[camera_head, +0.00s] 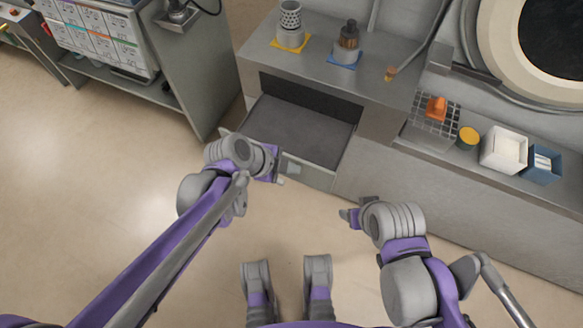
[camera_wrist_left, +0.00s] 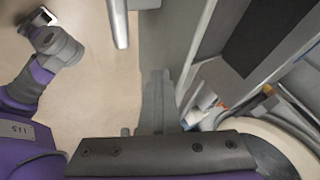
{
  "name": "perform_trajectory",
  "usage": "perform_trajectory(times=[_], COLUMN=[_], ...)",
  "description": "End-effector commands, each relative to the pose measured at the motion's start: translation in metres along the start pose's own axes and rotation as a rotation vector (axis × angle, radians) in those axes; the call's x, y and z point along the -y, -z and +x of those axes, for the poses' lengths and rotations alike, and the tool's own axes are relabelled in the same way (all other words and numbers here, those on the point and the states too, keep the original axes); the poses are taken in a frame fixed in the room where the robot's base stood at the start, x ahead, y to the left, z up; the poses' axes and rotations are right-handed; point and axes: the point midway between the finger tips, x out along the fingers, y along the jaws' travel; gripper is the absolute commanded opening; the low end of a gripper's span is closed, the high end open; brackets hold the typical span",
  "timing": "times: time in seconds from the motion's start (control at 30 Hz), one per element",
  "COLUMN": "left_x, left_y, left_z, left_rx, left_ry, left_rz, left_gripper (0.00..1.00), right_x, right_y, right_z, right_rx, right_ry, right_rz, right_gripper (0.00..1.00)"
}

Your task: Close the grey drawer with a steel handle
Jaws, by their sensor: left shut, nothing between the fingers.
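The grey drawer (camera_head: 300,133) is pulled out of the bench, and its dark inside looks empty. Its grey front panel (camera_head: 311,172) faces my body. My left gripper (camera_head: 276,167) is shut with nothing in it, close to the left part of that front; I cannot tell whether it touches. A steel bar, which looks like the handle (camera_wrist_left: 119,22), shows at the top of the left wrist view. My right gripper (camera_head: 348,216) hangs right of the drawer, apart from it; its finger gap is unclear.
The grey bench (camera_head: 400,105) carries a patterned cup (camera_head: 290,14), a dark bottle (camera_head: 349,34), a wire rack (camera_head: 436,113), a white bin (camera_head: 504,149) and a blue bin (camera_head: 542,165). A grey cabinet (camera_head: 190,75) stands left of the drawer. The floor in front is clear.

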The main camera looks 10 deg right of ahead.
Motion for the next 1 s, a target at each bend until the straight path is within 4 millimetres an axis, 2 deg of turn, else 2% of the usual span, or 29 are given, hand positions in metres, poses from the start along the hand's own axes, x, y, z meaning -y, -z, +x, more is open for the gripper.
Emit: perform_trajectory(times=[0.17,0.27,0.7,0.83,1.0], left_x=[0.023,0.045,0.157,0.180,0.199], left_y=[0.000,0.000,0.000,0.000,0.000], left_z=[0.013,0.025,0.084,0.096,0.106], left_rx=[0.000,-0.001,-0.001,0.000,0.000], left_ry=[0.001,0.002,0.002,0.002,0.002], left_rz=[0.000,0.002,0.001,0.001,0.000], left_gripper=[0.00,0.00,0.00,0.00,0.00], right_x=[0.000,0.000,0.000,0.000,0.000], right_y=[-0.001,-0.001,-0.001,-0.001,-0.001], right_z=[0.002,0.004,0.004,0.003,0.002], right_rx=[0.001,0.001,0.002,0.001,0.001], right_ry=[0.000,0.000,0.000,0.000,0.000], right_rz=[0.000,0.000,0.000,0.000,0.000], right_gripper=[0.64,0.64,0.64,0.64,0.64])
